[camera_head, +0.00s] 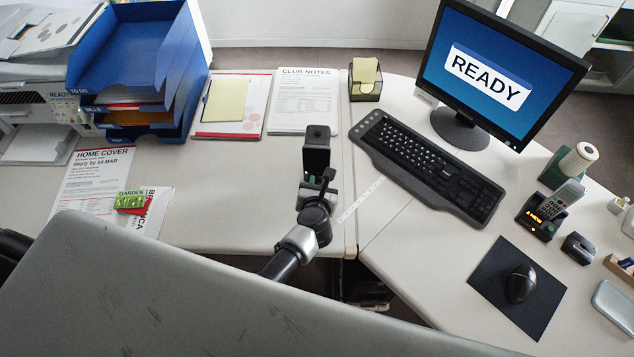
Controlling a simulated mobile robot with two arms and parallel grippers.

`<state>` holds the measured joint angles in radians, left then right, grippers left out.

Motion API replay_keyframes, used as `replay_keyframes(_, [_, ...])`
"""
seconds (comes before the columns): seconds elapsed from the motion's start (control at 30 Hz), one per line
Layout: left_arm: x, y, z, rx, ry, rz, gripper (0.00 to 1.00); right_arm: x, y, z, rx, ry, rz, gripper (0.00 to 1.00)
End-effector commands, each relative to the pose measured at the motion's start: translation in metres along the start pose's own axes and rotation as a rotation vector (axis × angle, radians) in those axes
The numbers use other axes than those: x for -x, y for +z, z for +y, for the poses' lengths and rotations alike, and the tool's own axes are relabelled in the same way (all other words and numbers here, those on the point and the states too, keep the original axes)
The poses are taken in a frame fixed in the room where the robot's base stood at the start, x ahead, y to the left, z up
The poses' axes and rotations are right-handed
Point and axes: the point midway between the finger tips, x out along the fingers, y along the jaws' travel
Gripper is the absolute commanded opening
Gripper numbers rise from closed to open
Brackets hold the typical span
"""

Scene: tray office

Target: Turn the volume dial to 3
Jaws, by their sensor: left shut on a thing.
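A small black upright box (317,153) stands near the middle of the desk, in front of the papers. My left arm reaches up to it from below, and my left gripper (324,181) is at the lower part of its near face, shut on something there. The gripper and wrist cover that spot, so the volume dial, its marks and its setting cannot be made out. My right gripper is not in view.
A keyboard (428,168) and a monitor (497,72) reading READY are to the right. A white ruler (361,200) lies just right of my wrist. Paper sheets (305,98) lie behind the box. Blue trays (145,60) stand at left.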

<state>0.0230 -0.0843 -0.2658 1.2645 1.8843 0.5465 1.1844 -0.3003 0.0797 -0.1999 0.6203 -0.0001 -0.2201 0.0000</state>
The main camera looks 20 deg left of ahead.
Motion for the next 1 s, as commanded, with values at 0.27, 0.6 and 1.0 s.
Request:
replay_keyframes(0.27, [-0.0001,-0.0004,-0.0002,-0.025,0.012,0.002,0.00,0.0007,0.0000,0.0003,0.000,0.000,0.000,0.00])
replay_keyframes(0.6, [-0.0001,-0.0003,-0.0002,-0.025,0.011,0.001,0.31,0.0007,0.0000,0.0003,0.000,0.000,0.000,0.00])
replay_keyframes(1.0, [0.0095,0.0014,-0.0004,-0.023,0.010,0.003,0.33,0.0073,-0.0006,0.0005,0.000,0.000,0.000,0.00])
